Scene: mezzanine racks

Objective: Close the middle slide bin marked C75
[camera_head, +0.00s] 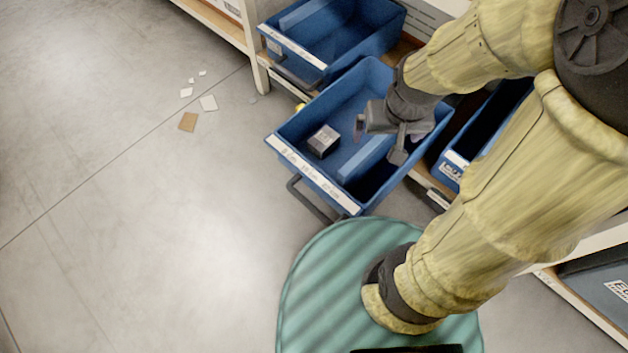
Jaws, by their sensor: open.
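The middle blue slide bin (287,133) is pulled out from the rack toward the open floor, between two other blue bins. It has a white label strip (310,173) on its front, too small to read for certain, and a dark handle (312,203) below. A small grey box (323,140) lies inside it, beside a blue divider. My gripper (378,139) is over the bin's inside, right of the small box, with its fingers apart and nothing between them. I cannot tell whether it touches the bin. My arm hides the bin's right rear part.
Another blue bin (290,45) sits behind at the upper left, and one (455,165) to the right on the rack. A rack post (258,70) stands at the left. Paper scraps (208,103) and a brown piece (188,122) lie on the clear floor at left.

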